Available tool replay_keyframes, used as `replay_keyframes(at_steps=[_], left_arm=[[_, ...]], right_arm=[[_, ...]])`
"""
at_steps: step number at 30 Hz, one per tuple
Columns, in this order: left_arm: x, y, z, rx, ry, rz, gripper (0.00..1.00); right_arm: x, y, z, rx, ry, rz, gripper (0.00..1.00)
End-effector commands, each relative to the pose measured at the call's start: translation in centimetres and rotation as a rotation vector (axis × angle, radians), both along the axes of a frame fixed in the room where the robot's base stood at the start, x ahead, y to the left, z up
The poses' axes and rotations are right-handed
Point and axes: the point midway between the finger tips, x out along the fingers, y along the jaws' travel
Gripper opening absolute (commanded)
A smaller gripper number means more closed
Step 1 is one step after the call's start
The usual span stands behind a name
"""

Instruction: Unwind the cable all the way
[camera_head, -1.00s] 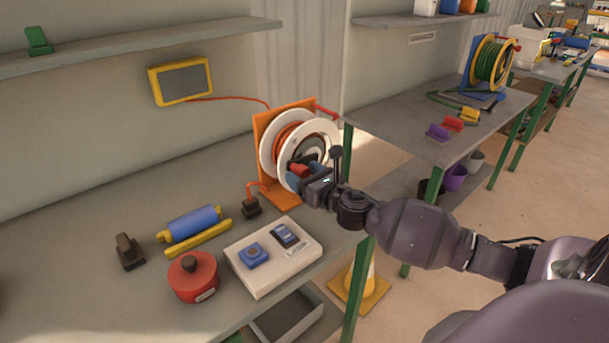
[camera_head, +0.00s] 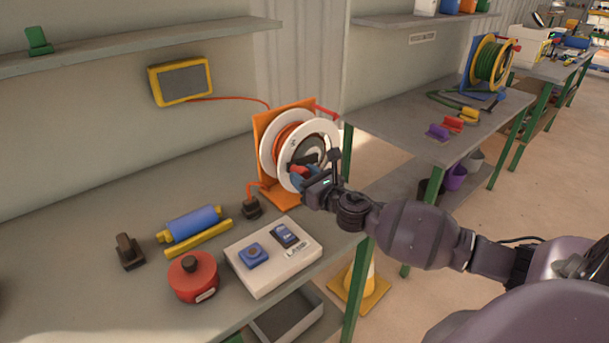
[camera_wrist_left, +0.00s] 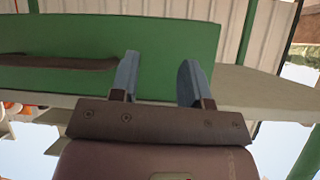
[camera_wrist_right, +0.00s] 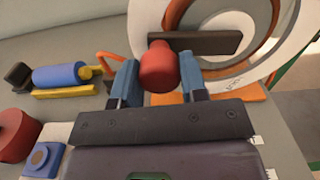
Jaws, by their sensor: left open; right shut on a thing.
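The cable reel (camera_head: 272,157) has white flanges with orange cable wound between them and stands on an orange frame (camera_head: 281,199) on the workbench. A dark crank bar (camera_wrist_right: 205,43) with a red knob (camera_wrist_right: 159,68) sits on its front face. My right gripper (camera_head: 302,177) is at the crank. In the right wrist view its blue fingers (camera_wrist_right: 157,84) are shut on the red knob. An orange cable end runs down to a black plug (camera_head: 251,208) beside the frame. My left gripper (camera_wrist_left: 158,80) is open and empty before a green surface in the left wrist view.
A red cable runs from the reel to a yellow-framed screen (camera_head: 181,81) on the wall. A white box (camera_head: 275,270) with blue parts, a red pot (camera_head: 193,279) and a blue roller (camera_head: 193,222) stand on the bench. A second reel (camera_head: 490,62) stands on the bench beyond.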

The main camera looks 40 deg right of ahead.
Motion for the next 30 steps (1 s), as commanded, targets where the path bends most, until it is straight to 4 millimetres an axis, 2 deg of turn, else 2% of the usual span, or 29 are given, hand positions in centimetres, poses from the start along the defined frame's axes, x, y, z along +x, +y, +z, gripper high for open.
replay_keyframes(at_steps=[16, 30], left_arm=[[-0.4, 0.1, 0.4, 0.0, 0.003, 0.002, 0.43], [0.2, 0.0, 1.0, 0.0, -0.008, 0.0, 0.43]], right_arm=[[0.0, -0.6, -3.3, -0.446, -0.033, 0.001, 0.0], [0.2, -2.4, -6.0, -0.886, -0.067, 0.002, 0.0]])
